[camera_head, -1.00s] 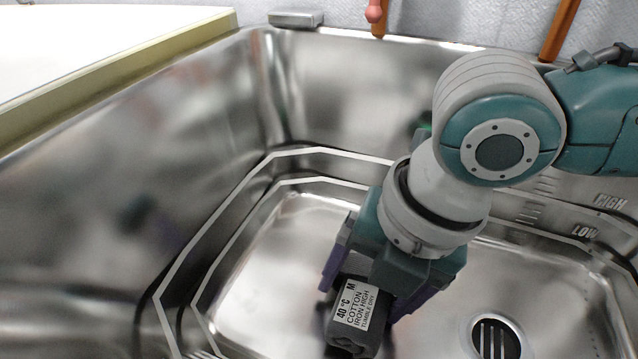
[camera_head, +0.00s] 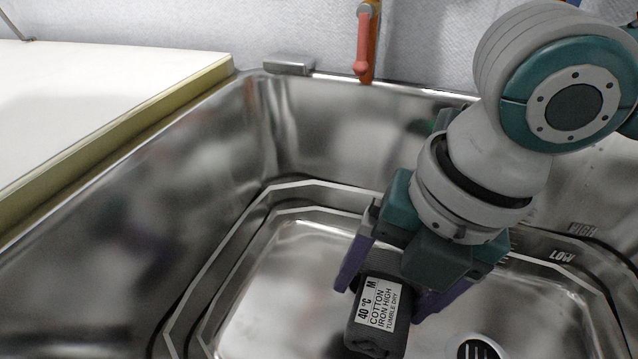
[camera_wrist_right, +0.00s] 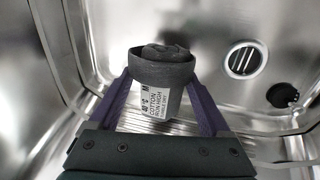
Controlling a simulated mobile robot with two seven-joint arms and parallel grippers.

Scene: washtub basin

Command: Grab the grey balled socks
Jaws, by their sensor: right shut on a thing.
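The grey balled socks (camera_head: 378,316) are a dark grey roll with a white care label, at the lower middle of the head view. My right gripper (camera_head: 398,296) is shut on them, with one purple finger on each side. In the right wrist view the socks (camera_wrist_right: 163,66) sit between the two purple fingers of the right gripper (camera_wrist_right: 160,100), with the rolled end up and the label facing the palm. The basin floor shows around them; I cannot tell how far above it they are. My left gripper is not in view.
The shiny steel washtub basin (camera_head: 330,120) surrounds my right arm with high walls. A drain (camera_head: 478,350) is at the lower right, also in the wrist view (camera_wrist_right: 244,59). A white counter (camera_head: 90,100) lies left. An orange pipe (camera_head: 368,50) stands behind the rim.

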